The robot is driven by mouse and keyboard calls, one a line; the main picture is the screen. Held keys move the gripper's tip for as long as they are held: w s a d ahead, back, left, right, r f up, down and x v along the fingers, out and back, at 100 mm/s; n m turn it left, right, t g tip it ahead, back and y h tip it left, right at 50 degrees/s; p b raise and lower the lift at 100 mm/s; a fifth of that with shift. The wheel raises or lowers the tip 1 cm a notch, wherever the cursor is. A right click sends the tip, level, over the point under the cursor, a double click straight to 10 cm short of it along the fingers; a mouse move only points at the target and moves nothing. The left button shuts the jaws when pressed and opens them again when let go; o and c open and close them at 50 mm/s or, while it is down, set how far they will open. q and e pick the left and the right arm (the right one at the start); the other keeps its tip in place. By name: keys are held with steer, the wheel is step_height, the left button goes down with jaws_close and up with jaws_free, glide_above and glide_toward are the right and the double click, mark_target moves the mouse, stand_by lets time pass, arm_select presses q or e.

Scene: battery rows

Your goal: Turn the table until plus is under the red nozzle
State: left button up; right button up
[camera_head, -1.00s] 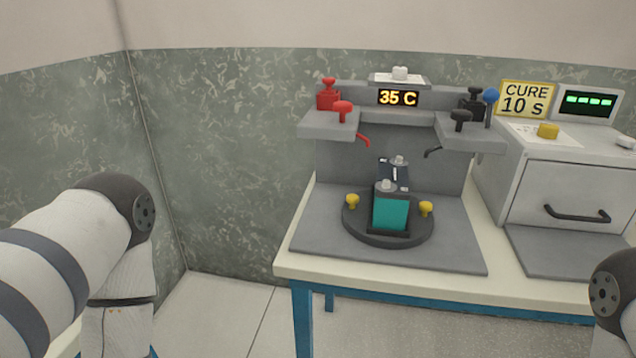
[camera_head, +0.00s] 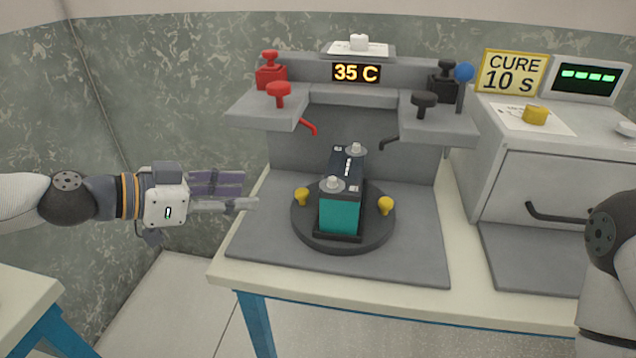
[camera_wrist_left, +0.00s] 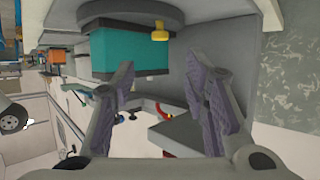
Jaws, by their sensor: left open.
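A round dark turntable (camera_head: 378,228) sits on the grey station base, with yellow knobs at its left (camera_head: 302,195) and right (camera_head: 385,205). A teal battery with a dark top (camera_head: 340,212) stands on it, one grey terminal near me (camera_head: 332,184) and one at the back (camera_head: 356,149). Which is plus is too small to read. The red nozzle (camera_head: 308,127) hangs at the back left, the black nozzle (camera_head: 389,142) at the back right. My left gripper (camera_head: 250,193) is open and empty, left of the turntable. The left wrist view shows the battery (camera_wrist_left: 130,52) beyond its fingers. My right gripper is out of view.
Red (camera_head: 278,93) and black (camera_head: 425,104) handles stand on the side shelves above. A display (camera_head: 357,73) reads 35 C. An oven (camera_head: 555,185) with a CURE 10 s sign (camera_head: 511,73) stands at the right. The base left of the turntable is clear.

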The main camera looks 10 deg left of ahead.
mark_target(298, 193)
arm_select(q)
steer(key=w+d+f+b, duration=0.2)
steer(key=d+f, duration=0.1)
steer(key=shift+w+f, duration=0.25)
steer(key=shift+w, duration=0.1)
steer(key=x, duration=0.1)
steer(key=b+x, duration=0.1)
steer(key=x, duration=0.3)
steer(key=shift+w+d+r, duration=0.15)
steer(key=shift+w+r, duration=0.15)
steer(key=shift+r, duration=0.05)
steer(key=shift+w+d+b, duration=0.3)
steer(key=shift+w+d, duration=0.1)
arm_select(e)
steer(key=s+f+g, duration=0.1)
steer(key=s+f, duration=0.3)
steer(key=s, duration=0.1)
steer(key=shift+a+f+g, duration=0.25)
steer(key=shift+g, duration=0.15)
arm_select(q)
steer(key=shift+c, duration=0.2)
jaws_close()
